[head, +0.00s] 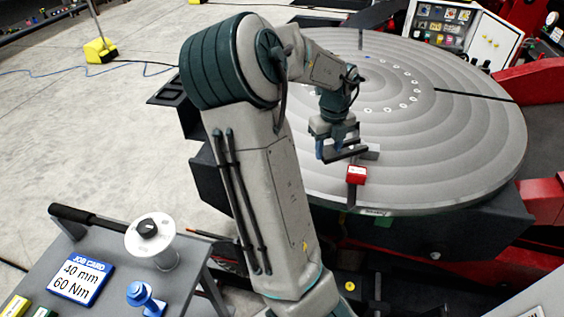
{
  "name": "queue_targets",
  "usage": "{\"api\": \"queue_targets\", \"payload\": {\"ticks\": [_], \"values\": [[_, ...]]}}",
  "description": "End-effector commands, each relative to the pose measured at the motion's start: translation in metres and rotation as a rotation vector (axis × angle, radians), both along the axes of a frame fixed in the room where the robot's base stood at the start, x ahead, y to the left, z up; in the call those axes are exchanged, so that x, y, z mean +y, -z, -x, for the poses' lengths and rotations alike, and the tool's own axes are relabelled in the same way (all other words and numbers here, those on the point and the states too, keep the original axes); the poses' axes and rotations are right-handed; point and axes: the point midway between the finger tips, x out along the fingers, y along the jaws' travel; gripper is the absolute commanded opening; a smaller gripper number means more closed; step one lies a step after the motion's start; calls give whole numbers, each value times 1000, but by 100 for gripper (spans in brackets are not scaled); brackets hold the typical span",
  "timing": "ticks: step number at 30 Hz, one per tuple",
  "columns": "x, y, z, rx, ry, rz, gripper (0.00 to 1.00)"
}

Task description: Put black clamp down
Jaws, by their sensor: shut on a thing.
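My gripper (335,143) hangs at the end of my arm over the near part of the big round grey turntable (460,140). It is shut on the black clamp (347,152), a dark bar that sticks out to the right of the fingers. The clamp is close above or at the disc surface; I cannot tell whether it touches. My gripper hides part of it. Just below it in the picture, a red block (357,174) with a dark stem sits by the disc's near rim.
A grey cart at lower left carries a job card (80,280) reading 40 mm, 60 Nm, a white spool (152,242) and a blue knob-shaped part (141,295). A control panel (455,30) stands behind the disc. Red machine frame (545,80) is at right. The disc's right side is clear.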

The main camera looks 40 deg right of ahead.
Motion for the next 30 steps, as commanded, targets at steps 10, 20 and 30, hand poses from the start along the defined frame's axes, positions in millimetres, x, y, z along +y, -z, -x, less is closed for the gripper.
{"api": "queue_targets", "payload": {"ticks": [10, 20, 30], "values": [[7, 24, -43, 4, -4, 2, 0], [18, 60, -104, 2, -5, 3, 0], [20, 80, -117, 0, -3, 1, 0]]}}
